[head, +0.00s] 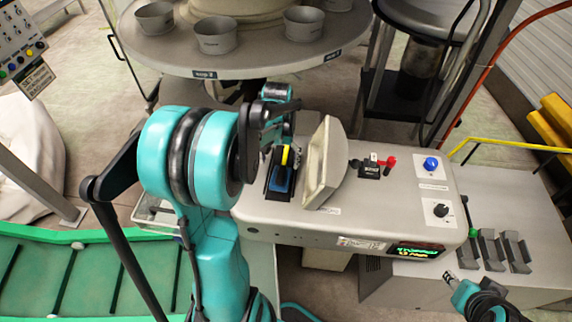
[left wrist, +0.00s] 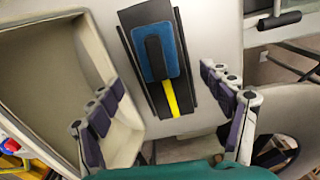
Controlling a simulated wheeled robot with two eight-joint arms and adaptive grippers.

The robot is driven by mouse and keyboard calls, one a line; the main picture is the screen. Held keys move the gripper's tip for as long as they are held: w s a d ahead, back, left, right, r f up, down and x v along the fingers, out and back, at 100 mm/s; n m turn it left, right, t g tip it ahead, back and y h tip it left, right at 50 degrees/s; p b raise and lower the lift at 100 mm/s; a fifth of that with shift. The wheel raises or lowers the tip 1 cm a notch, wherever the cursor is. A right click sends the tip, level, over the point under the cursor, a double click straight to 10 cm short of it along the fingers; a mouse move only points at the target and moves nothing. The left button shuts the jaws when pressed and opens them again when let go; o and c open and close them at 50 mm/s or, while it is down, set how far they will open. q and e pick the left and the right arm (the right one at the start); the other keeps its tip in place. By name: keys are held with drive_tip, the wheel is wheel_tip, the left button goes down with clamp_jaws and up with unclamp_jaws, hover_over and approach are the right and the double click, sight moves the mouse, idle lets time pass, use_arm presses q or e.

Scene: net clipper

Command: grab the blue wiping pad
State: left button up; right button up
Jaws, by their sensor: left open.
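The blue wiping pad (head: 282,178) lies in a black holder on the grey machine top, left of a raised beige tray. In the left wrist view the pad (left wrist: 174,58) has a black handle along its middle. A yellow strip (left wrist: 171,98) runs from the pad's lower end along the holder. My left gripper (left wrist: 160,84) is open and empty, its fingers apart on either side of the holder, not touching the pad. In the head view my left arm hides most of this gripper.
The raised beige tray (head: 326,165) stands close right of the pad. Beyond it are a small black unit with a red lever (head: 374,167) and a blue button (head: 431,164). A round table (head: 270,65) with grey cups is behind. A green conveyor (head: 40,275) is at left.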

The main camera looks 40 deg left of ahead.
sight(281, 172)
use_arm(q)
drive_tip(key=f, duration=0.2)
drive_tip(key=f+b, duration=0.1)
drive_tip(key=f, duration=0.2)
drive_tip(key=f+b, duration=0.1)
drive_tip(key=f, duration=0.1)
drive_tip(key=shift+d+f, duration=0.25)
drive_tip(key=c, duration=1.3)
